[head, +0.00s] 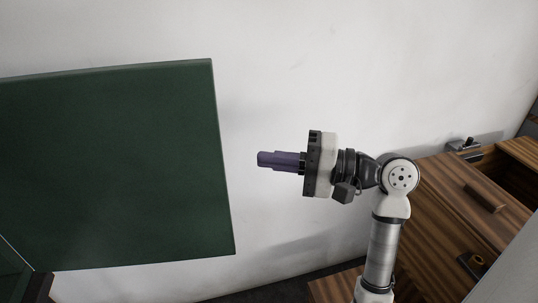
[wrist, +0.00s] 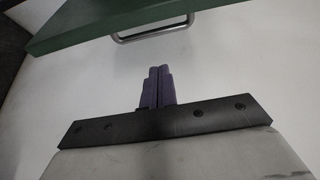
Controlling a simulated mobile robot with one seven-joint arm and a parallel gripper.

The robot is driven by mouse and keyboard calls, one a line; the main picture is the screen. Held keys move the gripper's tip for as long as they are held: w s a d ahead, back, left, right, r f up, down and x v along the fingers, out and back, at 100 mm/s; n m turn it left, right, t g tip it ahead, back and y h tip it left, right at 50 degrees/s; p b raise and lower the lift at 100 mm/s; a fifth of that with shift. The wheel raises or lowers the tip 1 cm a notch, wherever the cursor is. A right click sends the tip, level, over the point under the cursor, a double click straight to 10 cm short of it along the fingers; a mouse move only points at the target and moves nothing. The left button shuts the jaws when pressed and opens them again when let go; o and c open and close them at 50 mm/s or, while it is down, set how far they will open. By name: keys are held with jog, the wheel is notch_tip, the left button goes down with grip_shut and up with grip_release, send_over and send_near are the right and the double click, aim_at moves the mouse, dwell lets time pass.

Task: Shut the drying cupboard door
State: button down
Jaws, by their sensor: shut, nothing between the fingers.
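A dark green door panel (head: 110,165) stands at the left of the head view, swung out in front of the white wall; I take it to be the drying cupboard door. In the wrist view the green panel (wrist: 95,22) crosses the top, with a grey metal bar handle (wrist: 150,32) on its near face. My gripper (head: 260,160) points left in the head view, to the right of the door's edge with a gap between. In the wrist view its purple fingers (wrist: 159,72) are together, empty and apart from the handle. The cupboard's inside is mostly hidden.
A brown wooden cabinet (head: 445,215) stands at the right under my arm, with a wooden handle block (head: 485,197) and an open compartment. A small grey metal item (head: 464,147) sits at its back. White wall (head: 290,60) lies behind.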

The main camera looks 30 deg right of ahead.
jog(key=w+a+p, duration=0.1)
jog(key=a+p, duration=0.2)
jog(key=a, duration=0.4)
jog(key=shift+w, duration=0.2)
dwell(0.3)
